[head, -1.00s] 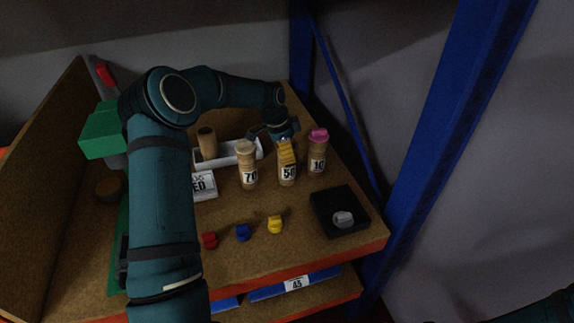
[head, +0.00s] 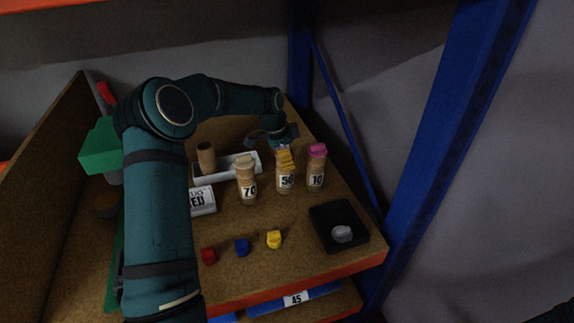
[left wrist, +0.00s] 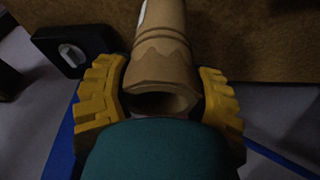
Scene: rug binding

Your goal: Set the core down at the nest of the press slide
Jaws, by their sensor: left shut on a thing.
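My left gripper (head: 285,158) is shut on the upper end of a tan core labelled 50 (head: 286,181). In the left wrist view its yellow fingers (left wrist: 160,100) lie on both sides of the core's hollow end (left wrist: 163,92). The core is about upright, between the cores labelled 70 (head: 247,185) and 10 (head: 317,172). The green press (head: 100,147) stands at the far left of the bench; my left arm covers much of it. I cannot clearly make out the slide's nest.
A white tray (head: 255,158) with a plain tan tube (head: 206,158) lies behind the cores. Red (head: 208,256), blue (head: 242,248) and yellow (head: 274,240) pieces lie in front. A black block (head: 325,218) sits front right. A blue post (head: 440,150) rises at right.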

